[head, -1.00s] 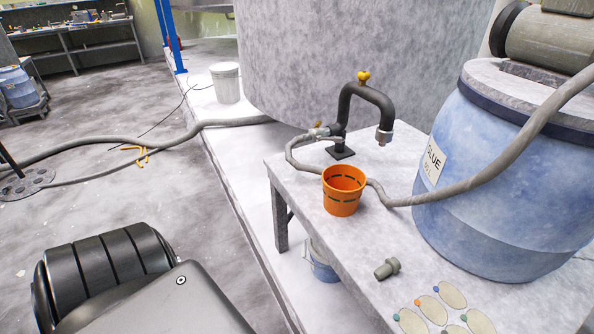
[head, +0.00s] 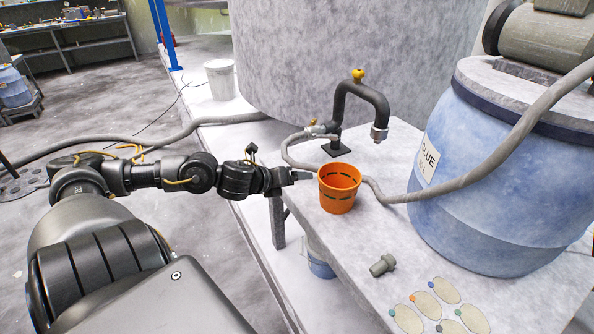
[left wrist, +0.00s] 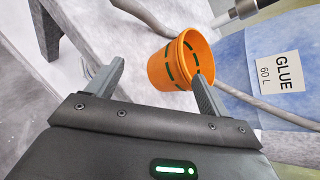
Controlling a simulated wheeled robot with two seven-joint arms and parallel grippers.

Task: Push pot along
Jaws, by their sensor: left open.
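An orange pot (head: 338,190) with dark green dashes stands upright on the grey table (head: 350,245), near its left edge and in front of the black bent tap (head: 358,105). My left gripper (head: 303,176) reaches in from the left, its tips close to the pot's left side. In the left wrist view the jaws (left wrist: 155,85) are open and empty. The pot (left wrist: 180,60) shows beyond them, partly behind the right finger. I cannot tell whether a finger touches it. My right gripper is not in view.
A grey hose (head: 440,190) runs behind and right of the pot to a blue glue barrel (head: 480,190). A grey fitting (head: 382,265) and several oval discs (head: 427,304) lie nearer on the table. The table is clear just in front of the pot.

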